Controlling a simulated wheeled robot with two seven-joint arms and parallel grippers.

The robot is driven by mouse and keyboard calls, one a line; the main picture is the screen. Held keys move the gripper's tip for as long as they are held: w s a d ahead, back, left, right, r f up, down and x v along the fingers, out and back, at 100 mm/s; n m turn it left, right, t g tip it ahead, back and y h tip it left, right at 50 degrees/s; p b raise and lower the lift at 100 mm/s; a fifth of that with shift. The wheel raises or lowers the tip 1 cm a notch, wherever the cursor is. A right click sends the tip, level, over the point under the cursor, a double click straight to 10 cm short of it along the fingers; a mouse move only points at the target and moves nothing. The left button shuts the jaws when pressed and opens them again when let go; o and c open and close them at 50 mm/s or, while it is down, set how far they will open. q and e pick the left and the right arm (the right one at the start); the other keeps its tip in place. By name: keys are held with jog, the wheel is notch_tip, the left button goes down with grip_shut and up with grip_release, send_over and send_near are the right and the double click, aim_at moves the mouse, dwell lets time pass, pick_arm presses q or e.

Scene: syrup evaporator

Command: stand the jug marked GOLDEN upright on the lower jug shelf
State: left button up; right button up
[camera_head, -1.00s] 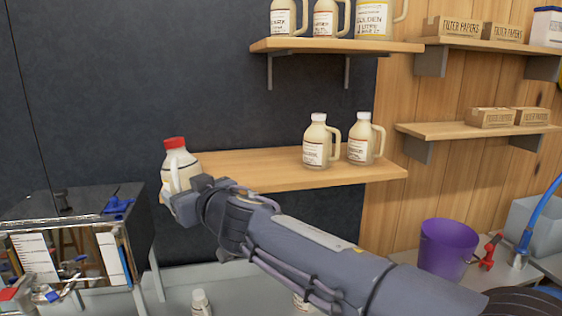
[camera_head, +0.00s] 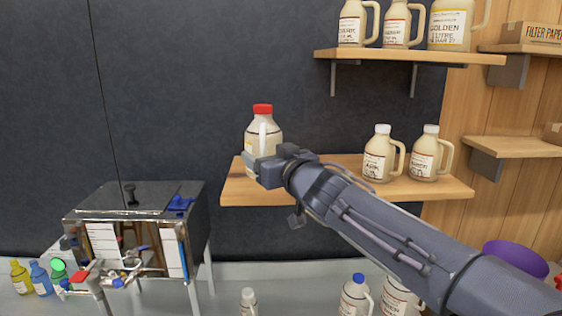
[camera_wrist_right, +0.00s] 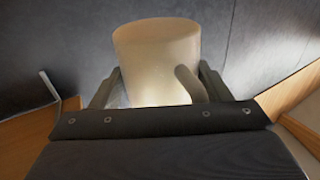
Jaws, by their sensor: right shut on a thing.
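A cream jug with a red cap (camera_head: 263,128) is held nearly upright at the left end of the lower jug shelf (camera_head: 236,192). My right gripper (camera_head: 257,168) is shut on it. The gripper hides its lower part, so I cannot tell whether it touches the shelf. Its label cannot be read. In the right wrist view the cream jug body (camera_wrist_right: 155,55) sits between the two fingers (camera_wrist_right: 158,88), its handle at the right. A larger jug marked GOLDEN (camera_head: 449,26) stands on the upper shelf. My left gripper is not in view.
Two white-capped jugs (camera_head: 380,155) (camera_head: 425,155) stand toward the right of the lower shelf. The upper shelf (camera_head: 400,56) holds several jugs. A metal evaporator (camera_head: 140,230) stands lower left. Small bottles and more jugs stand below.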

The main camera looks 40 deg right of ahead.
jog(key=w+d, duration=0.3)
jog(key=w+d+f, duration=0.1)
jog(key=w+d, duration=0.1)
jog(key=w, duration=0.1)
jog(key=w+d+f, duration=0.1)
jog(key=w+d, duration=0.2)
jog(key=w, duration=0.1)
jog(key=shift+d+f, duration=0.2)
jog(key=shift+d, duration=0.1)
jog(key=shift+a+f, duration=0.1)
jog(key=shift+f, duration=0.2)
notch_tip(320, 180, down, 4)
jog(key=b, duration=0.3)
jog(key=shift+w+r, duration=0.1)
jog(key=shift+w+d, duration=0.1)
jog(key=shift+d, duration=0.1)
jog(key=o, duration=1.4)
jog(key=shift+f, duration=0.3)
jog(key=shift+o, duration=0.2)
